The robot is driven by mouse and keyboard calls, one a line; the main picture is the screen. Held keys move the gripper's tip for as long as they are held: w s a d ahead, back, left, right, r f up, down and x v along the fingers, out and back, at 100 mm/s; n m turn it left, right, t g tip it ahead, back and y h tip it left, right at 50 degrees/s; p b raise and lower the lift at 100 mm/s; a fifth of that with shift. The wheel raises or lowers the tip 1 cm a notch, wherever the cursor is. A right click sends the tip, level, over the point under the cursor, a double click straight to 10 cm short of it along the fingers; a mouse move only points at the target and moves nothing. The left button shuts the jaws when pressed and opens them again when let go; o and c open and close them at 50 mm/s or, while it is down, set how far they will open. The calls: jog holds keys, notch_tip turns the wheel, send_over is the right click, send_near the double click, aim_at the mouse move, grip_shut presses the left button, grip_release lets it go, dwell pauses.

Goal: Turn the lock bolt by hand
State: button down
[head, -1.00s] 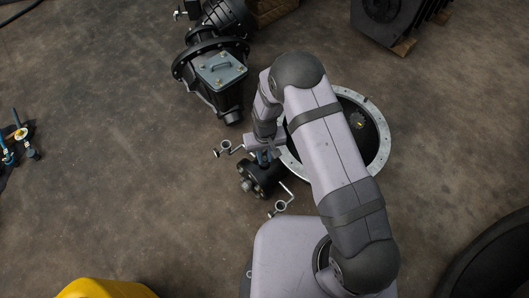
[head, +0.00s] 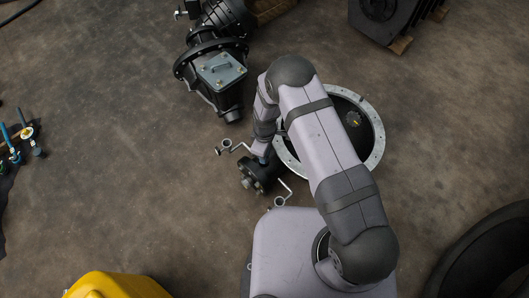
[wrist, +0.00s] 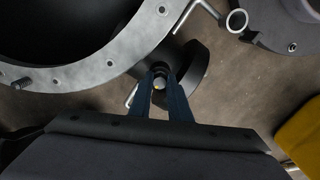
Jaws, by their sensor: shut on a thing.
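My gripper (wrist: 163,95) shows in the wrist view as two blue fingers closed around a small round bolt with a bright end, the lock bolt (wrist: 159,84). The bolt sits at a dark round part (wrist: 190,68), which lies beside the large ring. In the head view my gripper (head: 262,159) reaches down over this black flanged part (head: 254,179). My arm and wrist hide most of the fingers and the bolt there, and I cannot tell how far the bolt is turned.
A large metal-rimmed ring (head: 376,153) lies right of the gripper. Bent rods with ring ends (head: 234,147) (head: 283,198) stick out close by. A black housing with a grey cover (head: 221,72) stands behind. A yellow object (head: 118,286) is at the front left.

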jog(key=shift+f+n+p, duration=0.1)
jog(key=shift+n+p, duration=0.2)
jog(key=shift+n, duration=1.2)
jog(key=c, duration=1.6)
grip_release()
jog(key=shift+c, duration=0.2)
jog(key=shift+r+p, duration=1.25)
jog(key=shift+r, duration=2.4)
